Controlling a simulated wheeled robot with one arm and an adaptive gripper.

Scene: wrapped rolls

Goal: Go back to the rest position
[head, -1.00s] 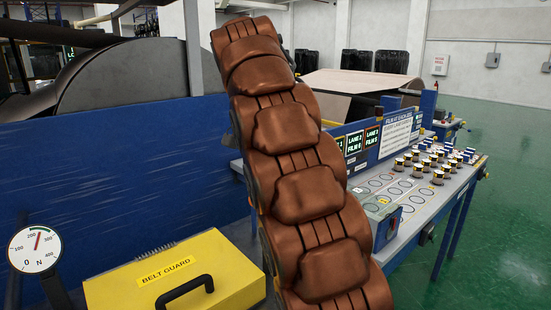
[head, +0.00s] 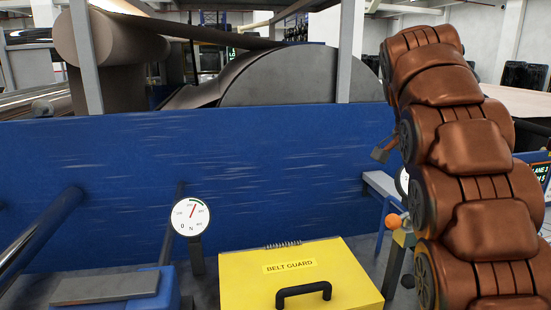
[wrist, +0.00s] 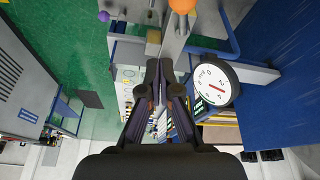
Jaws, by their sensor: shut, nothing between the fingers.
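My brown segmented arm fills the right side of the head view, bent upright. My gripper (wrist: 158,78) shows in the wrist view with its two dark fingers together and nothing between them. It is in the air, with a round dial gauge (wrist: 213,86) to its right and an orange ball (wrist: 182,5) above it in the picture. I cannot make out the gripper in the head view; my arm covers much of that side.
A yellow belt guard box (head: 345,277) with a black handle stands low in front. A dial gauge (head: 190,215) stands to its left. A long blue panel (head: 100,150) crosses behind, with a large roll (head: 110,45) beyond. A lane sign (head: 541,173) shows at the right edge.

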